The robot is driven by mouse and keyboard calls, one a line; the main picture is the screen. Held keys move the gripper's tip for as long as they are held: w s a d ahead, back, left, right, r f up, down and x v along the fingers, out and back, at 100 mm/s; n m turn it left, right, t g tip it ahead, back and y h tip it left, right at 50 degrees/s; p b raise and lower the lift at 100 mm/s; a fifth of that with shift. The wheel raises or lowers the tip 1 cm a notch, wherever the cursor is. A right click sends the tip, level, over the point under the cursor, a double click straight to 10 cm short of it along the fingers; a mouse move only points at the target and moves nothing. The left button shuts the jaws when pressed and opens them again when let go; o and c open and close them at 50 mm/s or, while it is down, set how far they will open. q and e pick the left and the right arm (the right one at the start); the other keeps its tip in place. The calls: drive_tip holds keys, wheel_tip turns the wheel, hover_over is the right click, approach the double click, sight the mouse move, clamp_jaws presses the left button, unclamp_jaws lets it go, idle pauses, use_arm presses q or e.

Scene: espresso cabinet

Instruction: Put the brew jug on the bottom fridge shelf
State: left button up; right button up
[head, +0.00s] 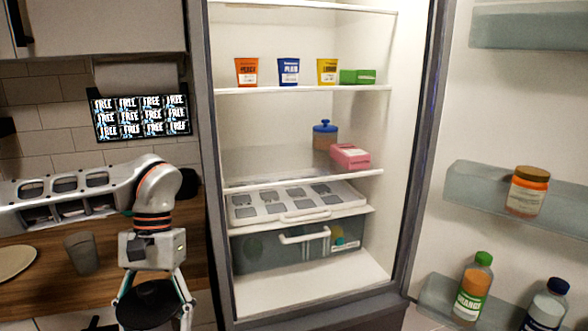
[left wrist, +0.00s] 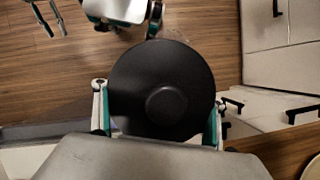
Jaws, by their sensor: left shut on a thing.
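The brew jug (head: 150,304), with a round black lid, is at the lower left of the head view. My left gripper (head: 152,298) is shut around it, in front of the counter and outside the fridge. The left wrist view shows the lid and its knob (left wrist: 166,104) between the fingers; the lid hides the jug's body. The fridge stands open. My right gripper (left wrist: 57,30) appears at the left wrist view's top left, fingers apart, empty.
Below that shelf are a white slotted tray (head: 295,204) and a grey drawer (head: 270,250). The open door (head: 500,110) at right holds bottles. A grey cup (head: 82,252) stands on the counter at left.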

use_arm(q)
wheel_tip(320, 180, down, 6)
drive_tip(key=shift+f, duration=0.15)
idle(0.6)
idle(0.5)
